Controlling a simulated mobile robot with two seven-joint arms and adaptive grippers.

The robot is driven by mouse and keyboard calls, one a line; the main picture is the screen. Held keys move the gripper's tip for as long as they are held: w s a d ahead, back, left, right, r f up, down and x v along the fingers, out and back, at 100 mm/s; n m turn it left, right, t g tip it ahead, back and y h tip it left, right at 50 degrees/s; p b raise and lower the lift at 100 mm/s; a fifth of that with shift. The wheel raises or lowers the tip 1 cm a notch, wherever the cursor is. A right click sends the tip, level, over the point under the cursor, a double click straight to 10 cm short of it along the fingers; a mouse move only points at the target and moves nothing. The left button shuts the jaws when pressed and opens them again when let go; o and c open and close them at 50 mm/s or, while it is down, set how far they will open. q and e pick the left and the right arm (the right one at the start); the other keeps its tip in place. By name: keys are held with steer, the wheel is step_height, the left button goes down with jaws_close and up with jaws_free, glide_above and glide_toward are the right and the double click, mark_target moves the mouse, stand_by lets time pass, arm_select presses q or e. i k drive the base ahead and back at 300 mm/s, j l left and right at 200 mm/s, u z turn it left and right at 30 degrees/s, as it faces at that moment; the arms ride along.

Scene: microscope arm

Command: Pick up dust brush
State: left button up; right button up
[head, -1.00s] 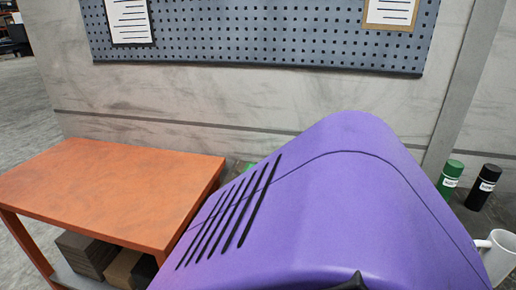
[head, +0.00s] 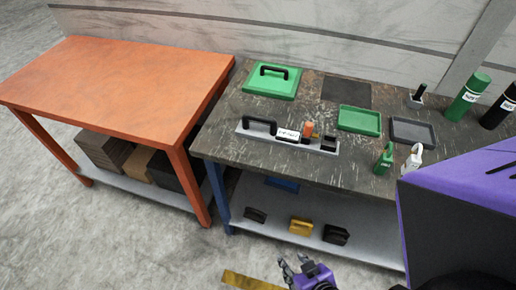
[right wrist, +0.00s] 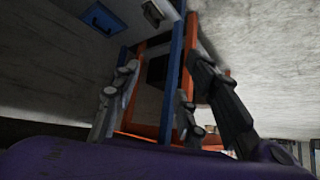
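I cannot tell for sure which thing is the dust brush. My right gripper (head: 296,264) is low in front of this shelf, apart from the items. In the right wrist view its fingers (right wrist: 165,75) are spread with nothing between them. My left gripper is not in view.
The dark workbench top (head: 270,160) holds a green lidded box (head: 271,83), a grey caddy (head: 255,133), trays and bottles. An orange table (head: 120,80) with boxes below stands left.

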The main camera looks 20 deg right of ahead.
mark_target(256, 216)
steer(key=z, duration=0.55)
steer(key=u, duration=4.15)
steer(key=z, duration=3.7)
steer(key=k+l+z, duration=0.2)
steer(key=k+l, duration=0.15)
